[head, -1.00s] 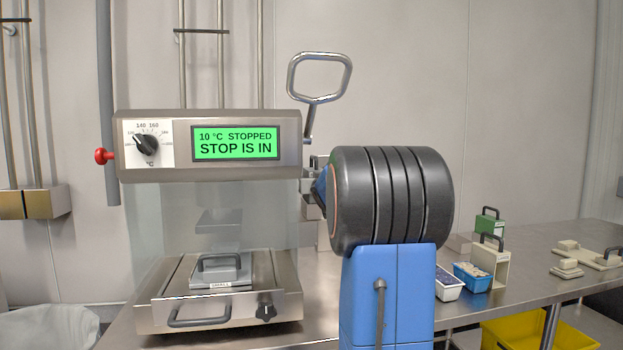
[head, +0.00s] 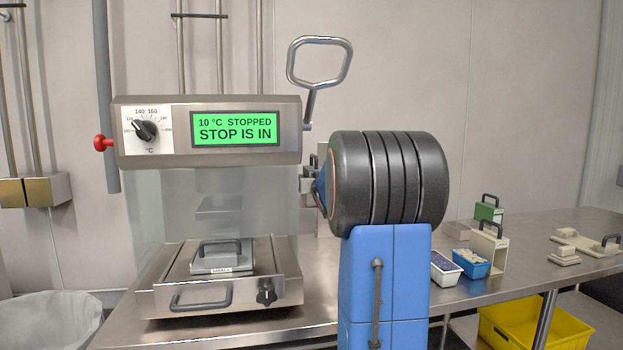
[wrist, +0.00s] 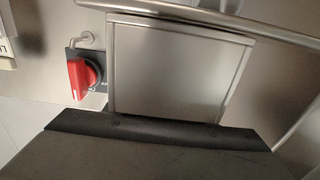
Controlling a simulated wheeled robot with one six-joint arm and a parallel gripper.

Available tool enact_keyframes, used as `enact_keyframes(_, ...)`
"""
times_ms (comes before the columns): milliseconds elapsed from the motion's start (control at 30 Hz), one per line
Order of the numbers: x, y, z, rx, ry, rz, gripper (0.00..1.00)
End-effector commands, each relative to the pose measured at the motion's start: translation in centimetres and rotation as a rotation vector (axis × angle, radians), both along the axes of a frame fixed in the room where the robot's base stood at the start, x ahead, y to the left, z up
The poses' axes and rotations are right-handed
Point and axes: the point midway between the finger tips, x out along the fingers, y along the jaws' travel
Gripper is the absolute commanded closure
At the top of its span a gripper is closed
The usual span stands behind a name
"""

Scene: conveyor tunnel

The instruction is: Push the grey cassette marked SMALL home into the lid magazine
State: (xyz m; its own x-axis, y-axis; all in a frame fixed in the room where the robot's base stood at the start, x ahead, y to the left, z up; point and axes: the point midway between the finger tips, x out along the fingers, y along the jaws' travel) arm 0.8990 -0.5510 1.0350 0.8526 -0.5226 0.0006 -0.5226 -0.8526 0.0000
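A grey plate-like block with a black handle and a label that seems to read SMALL (head: 222,257) sits in the steel tray at the foot of the machine (head: 205,172), in the head view. My gripper (head: 308,184) is at the machine's right side, mostly hidden by my dark arm joint. Its fingers cannot be made out. The wrist view shows a plain brushed-metal box (wrist: 175,70) close ahead, with a red knob (wrist: 85,73) to its left. A dark edge fills the bottom of that view. I cannot tell which part is the lid magazine.
A looped steel lever (head: 318,68) rises at the machine's upper right. White and blue tubs (head: 472,263) and handled blocks (head: 488,243) stand on the bench to the right. A yellow bin (head: 535,325) is below. The screen (head: 235,128) reads "STOP IS IN".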

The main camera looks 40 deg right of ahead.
Motion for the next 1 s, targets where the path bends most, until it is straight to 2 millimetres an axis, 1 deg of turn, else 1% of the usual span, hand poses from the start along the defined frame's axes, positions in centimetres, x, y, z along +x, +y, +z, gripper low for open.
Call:
enact_keyframes(33, 0.0, 0.0, 0.0, 0.000, 0.000, 0.000, 0.39)
enact_keyframes(67, 0.0, 0.0, 0.0, 0.000, 0.000, 0.000, 0.32)
enact_keyframes(333, 0.0, 0.0, -0.1, 0.001, 0.002, 0.000, 0.31)
enact_keyframes(467, -0.4, 0.2, -0.1, 0.001, 0.001, 0.000, 0.31)
enact_keyframes(567, -1.2, 0.8, 0.0, 0.001, 0.001, 0.000, 0.31)
enact_keyframes(667, -2.5, 1.6, 0.0, 0.000, 0.000, 0.000, 0.31)
enact_keyframes(1000, -7.7, 4.7, 0.1, -0.001, -0.001, -0.001, 0.31)
